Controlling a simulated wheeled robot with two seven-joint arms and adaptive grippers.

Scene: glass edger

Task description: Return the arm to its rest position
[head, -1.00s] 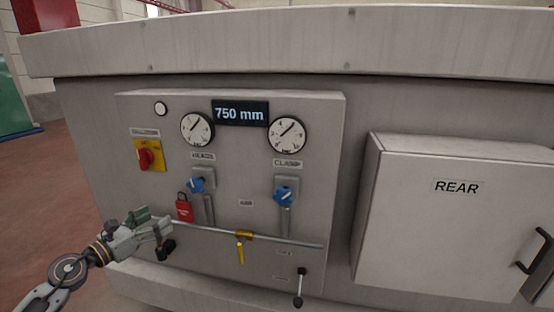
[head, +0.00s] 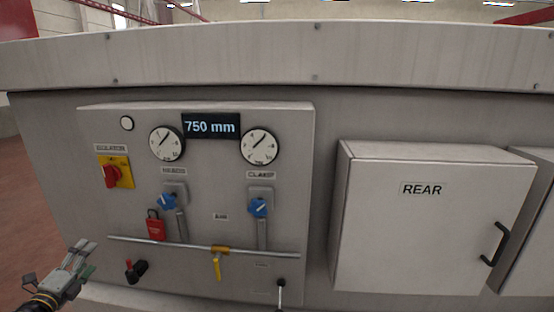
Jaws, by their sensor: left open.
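My left gripper (head: 82,259) is at the lower left in the head view, its fingers pointing up and to the right. Most of my left arm is cut off by the picture's lower edge. My right gripper is out of view.
The grey control panel (head: 110,220) has a red and yellow isolator (head: 113,172), a red padlock (head: 156,225), two blue knobs (head: 258,207) and a yellow-handled valve (head: 217,264) on a pipe. A REAR cabinet (head: 410,240) juts out at right. Open floor (head: 22,215) is at far left.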

